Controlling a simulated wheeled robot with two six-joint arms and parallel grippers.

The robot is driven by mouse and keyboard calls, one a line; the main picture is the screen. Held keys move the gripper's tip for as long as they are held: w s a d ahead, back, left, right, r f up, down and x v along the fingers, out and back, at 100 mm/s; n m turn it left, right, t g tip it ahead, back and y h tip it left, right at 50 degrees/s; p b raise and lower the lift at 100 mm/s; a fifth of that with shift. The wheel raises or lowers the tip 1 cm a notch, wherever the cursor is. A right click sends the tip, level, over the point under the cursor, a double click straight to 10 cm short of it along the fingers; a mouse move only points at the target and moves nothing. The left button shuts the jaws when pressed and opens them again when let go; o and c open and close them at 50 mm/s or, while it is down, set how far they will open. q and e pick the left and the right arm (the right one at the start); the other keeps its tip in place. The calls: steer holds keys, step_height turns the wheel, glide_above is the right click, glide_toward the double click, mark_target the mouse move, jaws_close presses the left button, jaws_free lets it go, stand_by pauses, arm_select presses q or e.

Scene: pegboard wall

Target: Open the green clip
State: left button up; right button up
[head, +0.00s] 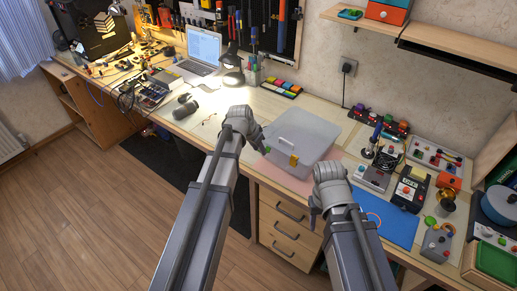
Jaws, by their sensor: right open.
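A translucent storage box (303,128) with a greyish lid sits on the workbench in the middle of the head view. A small green clip (266,150) shows at the left end of the box's front side. A yellow clip (293,160) is further right on the same side. I cannot tell whether either clip is latched. My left gripper (257,139) is just up and left of the green clip in the picture; whether it touches the clip is unclear, and its jaws are too small to read. My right gripper (314,207) is open, in front of the bench edge, right of the yellow clip.
A laptop (201,50) and a black lamp (232,68) stand behind on the left. A pink mat (292,182) lies by the box and a blue mat (396,227) lies to the right. Control boxes and several small devices crowd the right side. Drawers (290,215) are below the bench edge.

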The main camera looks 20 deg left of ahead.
arm_select(q)
jaws_close()
steer(key=shift+w+d+r+g+p, duration=0.15)
steer(key=shift+w+r+g+p, duration=0.3)
steer(key=shift+p, duration=0.4)
steer(key=shift+w+g+y, duration=0.15)
steer(key=shift+g+y, duration=0.2)
steer(key=shift+y, duration=0.05)
steer(key=shift+o, duration=2)
jaws_free()
steer(key=shift+r+p, duration=0.1)
steer(key=shift+p, duration=0.2)
